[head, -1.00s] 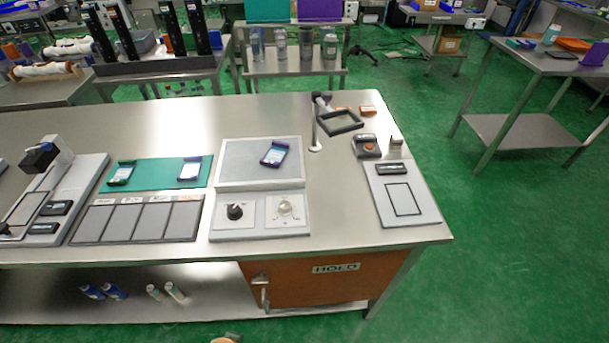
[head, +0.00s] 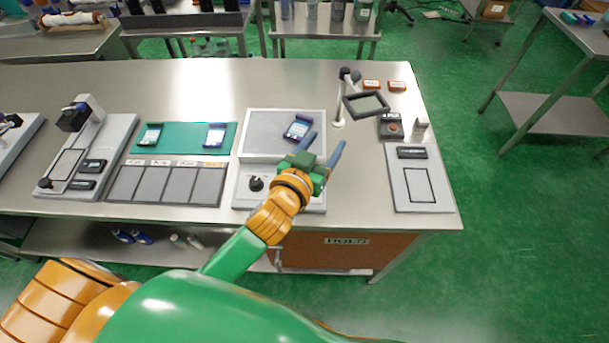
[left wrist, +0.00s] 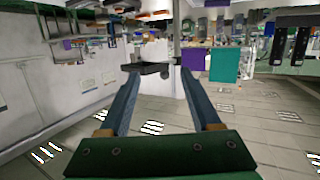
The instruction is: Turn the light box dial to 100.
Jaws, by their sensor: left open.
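The light box (head: 279,122) stands on the steel bench, with a pale sloped screen at the back and a control panel in front. A black knob (head: 256,184) shows on the left of that panel; its setting is too small to read. The panel's right part, with its pale round dial, is hidden behind my left gripper (head: 324,146). That gripper is open and empty, its blue fingers pointing up and away over the right side of the box. In the left wrist view its fingers (left wrist: 158,78) are apart with nothing between them. My right gripper is out of view.
A blue-framed device (head: 297,129) lies on the screen. A framed magnifier on a stand (head: 366,105) is behind to the right, near a small box with an orange button (head: 391,127). A grey plate (head: 406,192) lies right, dark trays (head: 165,184) left.

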